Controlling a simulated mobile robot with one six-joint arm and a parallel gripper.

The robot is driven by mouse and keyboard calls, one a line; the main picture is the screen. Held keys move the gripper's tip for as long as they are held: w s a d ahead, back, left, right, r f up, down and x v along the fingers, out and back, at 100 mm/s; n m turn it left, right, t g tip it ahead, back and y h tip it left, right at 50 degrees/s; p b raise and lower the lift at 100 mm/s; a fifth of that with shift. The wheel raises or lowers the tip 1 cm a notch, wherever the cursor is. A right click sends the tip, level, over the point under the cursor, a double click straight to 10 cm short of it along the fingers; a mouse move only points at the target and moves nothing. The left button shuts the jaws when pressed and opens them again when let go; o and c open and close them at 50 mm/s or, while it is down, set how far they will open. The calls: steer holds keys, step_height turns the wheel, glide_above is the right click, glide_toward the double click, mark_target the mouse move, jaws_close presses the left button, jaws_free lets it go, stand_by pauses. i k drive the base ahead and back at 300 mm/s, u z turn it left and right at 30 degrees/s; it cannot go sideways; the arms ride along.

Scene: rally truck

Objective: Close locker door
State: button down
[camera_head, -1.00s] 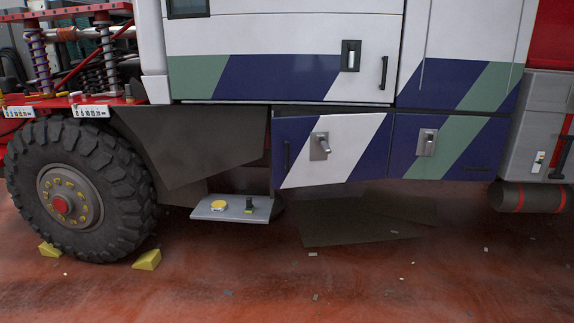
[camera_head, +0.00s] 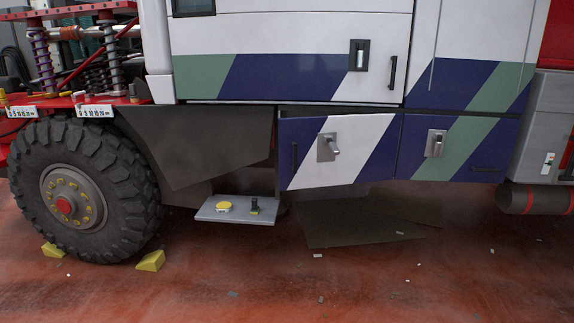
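The locker door (camera_head: 339,150) is a low panel on the truck's side, striped blue and white, with a silver latch handle (camera_head: 328,147) and a dark grab bar at its left. Its left edge hangs slightly out from the body, with a dark gap along its top, so it looks ajar. A second striped locker door (camera_head: 452,148) to its right sits flush, with its own silver latch (camera_head: 435,143). My gripper is not in view.
A grey step (camera_head: 236,209) with a yellow disc and a dark knob juts out left of the door. A large wheel (camera_head: 85,190) stands at left, with yellow chocks (camera_head: 151,261) on the floor. The red floor (camera_head: 400,285) in front is mostly clear, with small debris.

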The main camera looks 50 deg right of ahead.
mark_target(368, 145)
steer(key=i, duration=0.95)
steer(key=u, duration=0.05)
